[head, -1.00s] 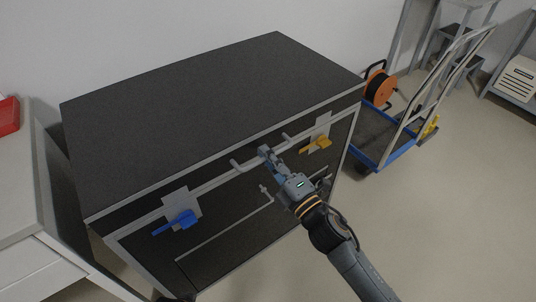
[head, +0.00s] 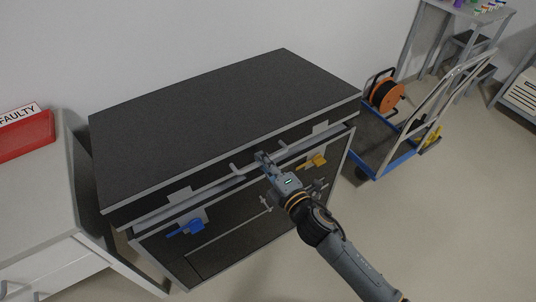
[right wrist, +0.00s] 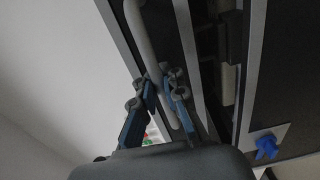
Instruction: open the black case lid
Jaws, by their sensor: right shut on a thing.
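The black case (head: 215,250) stands against the wall, with its flat black lid (head: 230,115) on top. A dark gap runs along the front between the lid edge and the body, so the lid is slightly raised. A light bar handle (head: 236,169) crosses the lid's front; it also shows in the right wrist view (right wrist: 146,38). My right gripper (head: 262,158) is shut on the middle of this handle; its fingers (right wrist: 161,92) close around the bar. A blue latch (head: 186,228) and an orange latch (head: 312,162) sit on the body front, below the gap. My left gripper is not in view.
A white cabinet (head: 50,215) at the left carries a red tray (head: 25,137) with a "FAULTY" label. A blue trolley (head: 375,160) with an orange cable reel (head: 387,95) stands right of the case. The floor at the lower right is clear.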

